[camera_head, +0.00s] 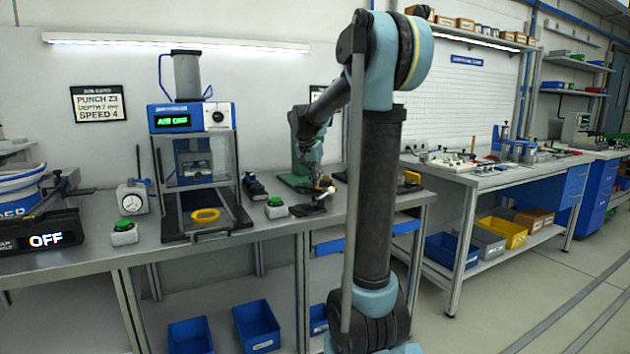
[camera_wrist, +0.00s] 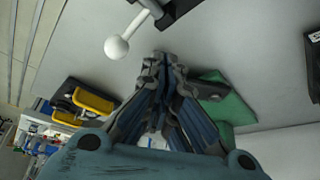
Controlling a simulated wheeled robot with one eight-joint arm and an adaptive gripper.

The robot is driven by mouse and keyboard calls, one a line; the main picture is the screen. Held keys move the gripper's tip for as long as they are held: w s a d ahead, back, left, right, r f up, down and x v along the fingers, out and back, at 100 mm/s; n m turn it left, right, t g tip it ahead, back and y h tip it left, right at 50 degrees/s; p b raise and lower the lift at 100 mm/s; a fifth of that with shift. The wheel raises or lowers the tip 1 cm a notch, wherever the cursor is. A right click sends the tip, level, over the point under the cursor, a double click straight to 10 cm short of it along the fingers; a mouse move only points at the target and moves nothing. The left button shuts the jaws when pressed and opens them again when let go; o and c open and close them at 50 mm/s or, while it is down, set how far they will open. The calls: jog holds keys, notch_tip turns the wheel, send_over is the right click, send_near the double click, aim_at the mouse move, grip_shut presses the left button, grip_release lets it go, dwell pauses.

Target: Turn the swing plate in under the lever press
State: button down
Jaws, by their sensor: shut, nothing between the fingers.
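The green lever press (camera_head: 297,128) stands at the back of the bench, largely hidden behind my arm. Its green base (camera_head: 293,182) also shows in the wrist view (camera_wrist: 232,106), partly behind my fingers. My gripper (camera_head: 321,186) points down in front of the press, with its fingertips together and empty. In the wrist view my gripper (camera_wrist: 160,58) is just right of a white ball knob (camera_wrist: 117,47) on a grey rod, apart from it. A dark flat piece (camera_head: 308,209) lies on the bench below my gripper; I cannot tell whether it is the swing plate.
A guarded press (camera_head: 195,165) with a yellow ring stands to the left. A green push button (camera_head: 276,203) sits between it and my gripper. A yellow and black item (camera_head: 411,178) lies to the right. Blue bins (camera_head: 256,326) stand below the bench.

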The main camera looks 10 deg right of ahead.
jog(key=x, duration=0.7)
jog(key=shift+f, duration=0.2)
jog(key=shift+a, duration=0.2)
jog(key=shift+d, duration=0.15)
